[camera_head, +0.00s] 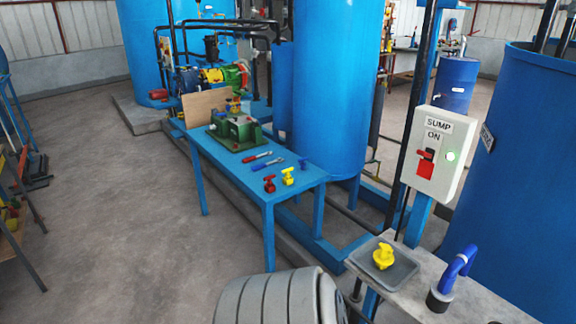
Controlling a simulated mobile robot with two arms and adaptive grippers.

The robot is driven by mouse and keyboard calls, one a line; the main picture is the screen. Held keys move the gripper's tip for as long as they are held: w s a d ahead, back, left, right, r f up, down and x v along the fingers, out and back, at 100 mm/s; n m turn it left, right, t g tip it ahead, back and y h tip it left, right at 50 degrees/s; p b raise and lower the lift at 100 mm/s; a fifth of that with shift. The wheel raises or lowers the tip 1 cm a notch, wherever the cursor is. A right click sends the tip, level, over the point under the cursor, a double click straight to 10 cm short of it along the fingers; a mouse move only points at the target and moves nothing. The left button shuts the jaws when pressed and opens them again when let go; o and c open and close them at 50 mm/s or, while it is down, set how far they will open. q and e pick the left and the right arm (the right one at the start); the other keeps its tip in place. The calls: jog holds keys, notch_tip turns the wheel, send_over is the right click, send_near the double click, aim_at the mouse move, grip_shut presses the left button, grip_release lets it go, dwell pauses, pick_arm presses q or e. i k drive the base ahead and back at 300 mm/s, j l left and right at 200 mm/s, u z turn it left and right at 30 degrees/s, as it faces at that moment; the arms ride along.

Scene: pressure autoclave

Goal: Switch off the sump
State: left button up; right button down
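The sump control box (436,153) is a pale grey box on a post at the right, labelled "SUMP" and "ON". A red switch (426,163) sits on its front, below the "ON" label, with its small lever pointing to the upper left. A round green light (451,156) to the right of the switch looks lit. Nothing blocks the front of the box in this view. Neither of my grippers is in view.
A grey ledge (478,299) below the box carries a tray (402,268) with a yellow valve handle (383,256) and a blue bent pipe (457,270). A blue table (231,173) with tools stands left. A ribbed grey object (272,300) is at the bottom.

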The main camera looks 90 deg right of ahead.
aim_at(423, 154)
jog(key=z, duration=4.35)
